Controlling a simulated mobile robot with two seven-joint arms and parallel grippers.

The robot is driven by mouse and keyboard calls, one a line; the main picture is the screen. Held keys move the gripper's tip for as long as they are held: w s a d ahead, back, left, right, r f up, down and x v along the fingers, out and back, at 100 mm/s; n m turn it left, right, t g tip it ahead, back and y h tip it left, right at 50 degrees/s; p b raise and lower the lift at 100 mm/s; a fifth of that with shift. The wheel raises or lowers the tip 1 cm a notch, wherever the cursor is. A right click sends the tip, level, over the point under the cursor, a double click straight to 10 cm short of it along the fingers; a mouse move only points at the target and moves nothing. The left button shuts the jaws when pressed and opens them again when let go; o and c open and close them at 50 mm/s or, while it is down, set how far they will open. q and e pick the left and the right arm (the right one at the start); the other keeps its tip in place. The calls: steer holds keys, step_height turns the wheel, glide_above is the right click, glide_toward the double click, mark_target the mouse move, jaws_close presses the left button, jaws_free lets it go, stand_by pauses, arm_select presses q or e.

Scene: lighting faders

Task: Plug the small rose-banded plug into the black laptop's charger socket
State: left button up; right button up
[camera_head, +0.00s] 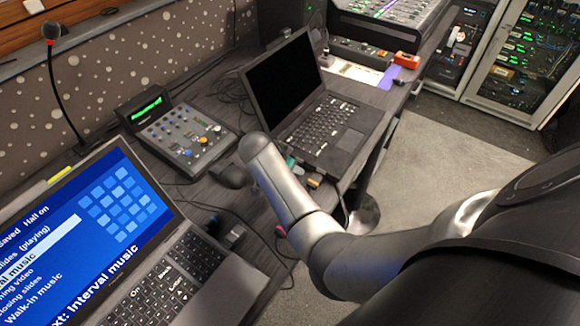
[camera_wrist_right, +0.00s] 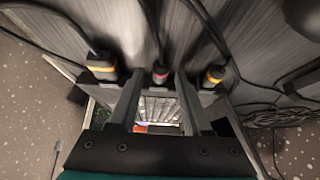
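The black laptop (camera_head: 318,124) stands open at the back of the desk with a dark screen. I cannot make out its charger socket. In the right wrist view the rose-banded plug (camera_wrist_right: 160,74) sits in the middle of a row, its dark cable running up. My right gripper (camera_wrist_right: 159,84) is open, with its fingertips on either side of the rose-banded plug and gaps showing beside it. In the head view my right arm reaches in from the right and hides most of this gripper near the laptop's front edge. My left gripper is not in view.
An orange-banded plug (camera_wrist_right: 101,66) and a yellow-banded plug (camera_wrist_right: 214,75) flank the rose one closely. A laptop with a blue screen (camera_head: 95,205) stands front left. A small mixer (camera_head: 186,137) stands between the laptops. Loose cables cross the desk.

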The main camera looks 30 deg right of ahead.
steer(key=shift+o, duration=0.8)
steer(key=shift+a, duration=0.15)
steer(key=p+v, duration=1.1)
steer(key=v, duration=0.1)
steer(key=shift+p, duration=0.3)
